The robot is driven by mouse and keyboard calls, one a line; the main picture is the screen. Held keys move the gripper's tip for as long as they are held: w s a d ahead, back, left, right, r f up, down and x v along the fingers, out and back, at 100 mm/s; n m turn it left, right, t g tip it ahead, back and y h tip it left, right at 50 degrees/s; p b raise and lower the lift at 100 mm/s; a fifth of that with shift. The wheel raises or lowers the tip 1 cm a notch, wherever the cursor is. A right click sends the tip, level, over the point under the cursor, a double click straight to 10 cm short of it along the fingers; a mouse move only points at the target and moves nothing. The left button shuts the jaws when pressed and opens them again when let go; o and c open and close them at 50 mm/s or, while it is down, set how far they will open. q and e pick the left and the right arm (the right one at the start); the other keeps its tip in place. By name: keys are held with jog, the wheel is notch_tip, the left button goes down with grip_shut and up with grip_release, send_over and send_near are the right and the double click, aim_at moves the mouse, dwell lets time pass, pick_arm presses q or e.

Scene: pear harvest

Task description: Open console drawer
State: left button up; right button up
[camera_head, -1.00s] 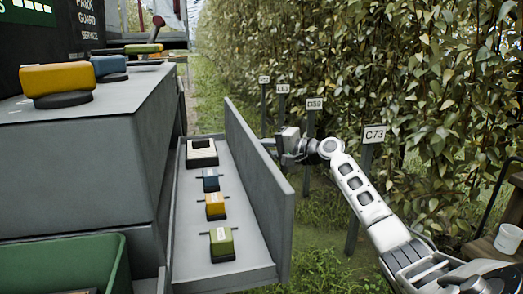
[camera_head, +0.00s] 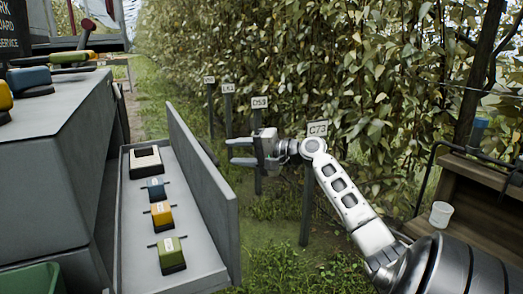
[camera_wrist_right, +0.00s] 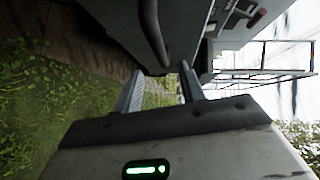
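The grey console drawer (camera_head: 205,195) stands pulled out from the console (camera_head: 55,150), its interior exposed. Inside lie a white-topped box (camera_head: 145,160) and blue, orange and green blocks in a row. The drawer handle (camera_head: 207,152) shows only partly beyond the front panel; it also appears as a dark bar in the right wrist view (camera_wrist_right: 152,30). My right gripper (camera_head: 236,151) is open and empty, its fingers apart and just off the handle, pointing toward the drawer front. Its two fingers also show in the right wrist view (camera_wrist_right: 162,78). My left gripper is out of view.
Orange and blue blocks (camera_head: 28,78) sit on the console top. A green bin (camera_head: 30,280) is at lower left. A leafy hedge with signposts (camera_head: 317,130) stands behind my right arm. A wooden shelf with a white cup (camera_head: 441,214) is at right. Grass lies between.

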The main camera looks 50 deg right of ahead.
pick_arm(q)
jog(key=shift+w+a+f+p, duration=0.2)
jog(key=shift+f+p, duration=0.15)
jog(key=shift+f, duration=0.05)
pick_arm(e)
jog(key=f+v, duration=0.1)
jog(key=v, duration=0.5)
jog(key=shift+s+r, duration=0.4)
jog(key=shift+r, duration=0.15)
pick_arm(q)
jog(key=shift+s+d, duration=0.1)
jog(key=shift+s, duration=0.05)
pick_arm(e)
jog(key=shift+d, duration=0.1)
